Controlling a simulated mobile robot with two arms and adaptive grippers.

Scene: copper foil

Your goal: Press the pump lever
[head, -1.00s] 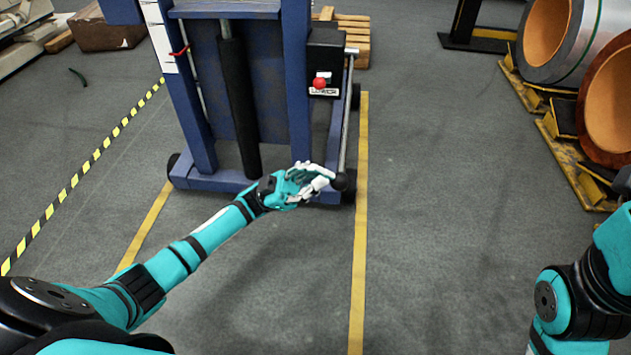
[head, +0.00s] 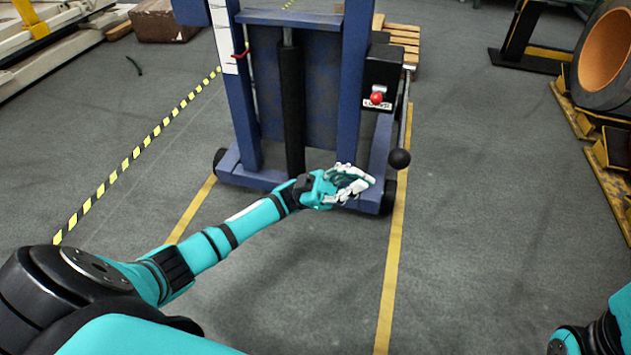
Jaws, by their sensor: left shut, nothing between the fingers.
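The pump lever (head: 405,118) is a thin metal rod at the right side of a blue lift (head: 356,80). It ends in a black ball knob (head: 400,158). My left gripper (head: 358,181), with white fingers, is shut and empty. In the picture it is to the left of the knob and slightly lower, with a visible gap between them. It overlaps the lower front of the lift. Only a piece of my right arm shows at the bottom right corner; its gripper is out of view.
A red knob (head: 376,98) is on the black box of the lift. Yellow floor lines (head: 391,270) run along both sides. The grey floor in front is clear.

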